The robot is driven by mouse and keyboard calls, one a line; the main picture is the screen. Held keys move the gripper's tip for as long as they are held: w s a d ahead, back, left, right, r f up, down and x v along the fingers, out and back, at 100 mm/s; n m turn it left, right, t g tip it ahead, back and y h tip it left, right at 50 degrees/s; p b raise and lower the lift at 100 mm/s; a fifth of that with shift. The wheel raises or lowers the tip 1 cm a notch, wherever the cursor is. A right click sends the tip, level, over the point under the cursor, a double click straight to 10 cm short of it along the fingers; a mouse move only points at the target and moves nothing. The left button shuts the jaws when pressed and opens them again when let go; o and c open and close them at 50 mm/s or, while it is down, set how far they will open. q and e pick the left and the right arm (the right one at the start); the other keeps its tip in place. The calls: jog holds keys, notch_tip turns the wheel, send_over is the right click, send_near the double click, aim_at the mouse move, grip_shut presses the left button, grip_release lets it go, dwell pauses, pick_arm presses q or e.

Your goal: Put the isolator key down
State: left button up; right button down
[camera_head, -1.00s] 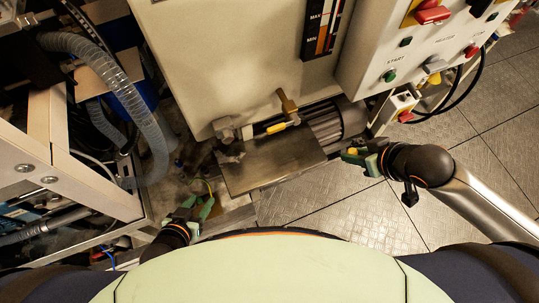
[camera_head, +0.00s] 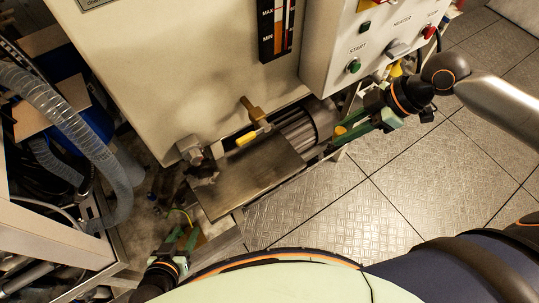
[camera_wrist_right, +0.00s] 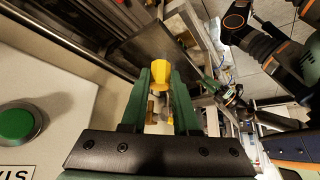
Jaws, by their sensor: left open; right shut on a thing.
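The isolator key, a small yellow piece (camera_wrist_right: 161,76), sits between the green fingertips of my right gripper (camera_wrist_right: 163,92) in the right wrist view. In the head view my right gripper (camera_head: 342,138) is shut on it, beside the ribbed motor and just off the right end of the bare metal shelf (camera_head: 250,180). The key shows there only as a small yellow spot (camera_head: 340,130). My left gripper (camera_head: 186,238) is open and empty below the shelf's left end.
A valve with a yellow lever (camera_head: 247,138) stands behind the shelf. The ribbed motor (camera_head: 310,122) is behind and right of it. The control box with a green start button (camera_head: 354,66) overhangs at upper right. A clear hose (camera_head: 60,100) runs at left. Tiled floor (camera_head: 400,190) is open at right.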

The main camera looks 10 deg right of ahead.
jog(key=w+a+f, duration=0.1)
jog(key=a+f, duration=0.1)
jog(key=a, duration=0.1)
jog(key=w+a+f, duration=0.2)
jog(key=a+f, duration=0.1)
jog(key=a, duration=0.1)
jog(key=w+a+f+b, duration=0.1)
jog(key=w+a+f, duration=0.1)
jog(key=a+f, duration=0.1)
jog(key=shift+a+f, duration=0.25)
jog(key=shift+a, duration=0.05)
jog(key=f, duration=0.3)
jog(key=shift+w+a+f, duration=0.15)
jog(key=shift+a+f, duration=0.05)
jog(key=shift+f, duration=0.2)
jog(key=c, duration=0.7)
grip_release()
jog(key=shift+o, duration=0.2)
